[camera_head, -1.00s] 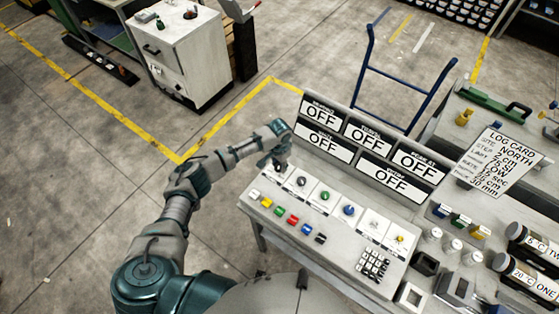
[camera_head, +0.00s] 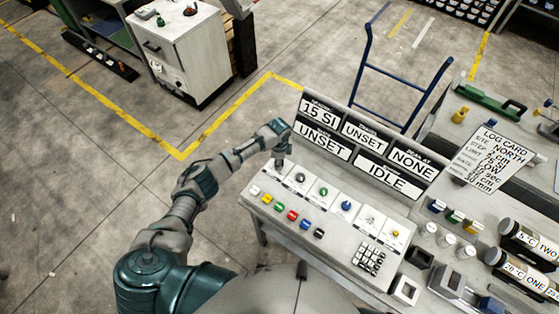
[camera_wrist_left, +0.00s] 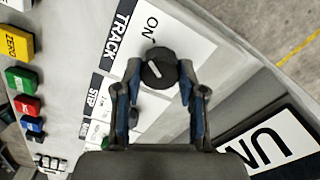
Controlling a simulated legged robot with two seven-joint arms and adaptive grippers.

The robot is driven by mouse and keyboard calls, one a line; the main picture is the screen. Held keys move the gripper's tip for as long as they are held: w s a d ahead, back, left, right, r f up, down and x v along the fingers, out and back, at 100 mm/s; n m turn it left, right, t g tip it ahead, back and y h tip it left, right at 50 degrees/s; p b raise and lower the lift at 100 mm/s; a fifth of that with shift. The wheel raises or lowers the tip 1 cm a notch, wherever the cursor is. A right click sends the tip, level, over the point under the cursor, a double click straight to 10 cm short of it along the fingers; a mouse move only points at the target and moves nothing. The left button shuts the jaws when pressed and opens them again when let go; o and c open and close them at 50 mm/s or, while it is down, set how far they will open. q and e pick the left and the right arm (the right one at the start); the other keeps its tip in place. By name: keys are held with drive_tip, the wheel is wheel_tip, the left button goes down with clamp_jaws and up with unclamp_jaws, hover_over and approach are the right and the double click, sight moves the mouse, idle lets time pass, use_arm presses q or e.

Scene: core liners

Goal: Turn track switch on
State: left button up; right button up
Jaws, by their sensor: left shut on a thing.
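The track switch is a black round knob (camera_wrist_left: 158,70) with a white pointer line, on a white plate (camera_wrist_left: 120,45) lettered TRACK and ON in the left wrist view. My left gripper (camera_wrist_left: 158,92) is shut on this knob, with one finger on each side of it. In the head view my left gripper (camera_head: 281,160) reaches down to the left end of the control panel (camera_head: 262,180) and hides the knob. The display boards (camera_head: 320,112) behind the panel read 15 SI, UNSET, UNSET, NONE and IDLE. My right gripper is not in view.
Other knobs, such as a green one (camera_head: 323,191) and a blue one (camera_head: 346,206), stand right of my gripper. Coloured buttons (camera_head: 292,215) and a keypad (camera_head: 369,257) are in front. Open floor lies left.

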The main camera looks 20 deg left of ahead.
use_arm(q)
drive_tip(key=shift+a+m, duration=0.1)
drive_tip(key=shift+m, duration=1)
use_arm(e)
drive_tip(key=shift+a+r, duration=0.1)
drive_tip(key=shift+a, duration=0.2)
use_arm(q)
drive_tip(key=o, duration=1.1)
drive_tip(key=shift+w, duration=0.1)
drive_tip(key=shift+o, duration=0.2)
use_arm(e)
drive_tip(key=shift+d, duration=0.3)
use_arm(q)
wheel_tip(320, 180, up, 12)
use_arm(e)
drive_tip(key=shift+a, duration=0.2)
use_arm(q)
drive_tip(key=shift+f, duration=0.1)
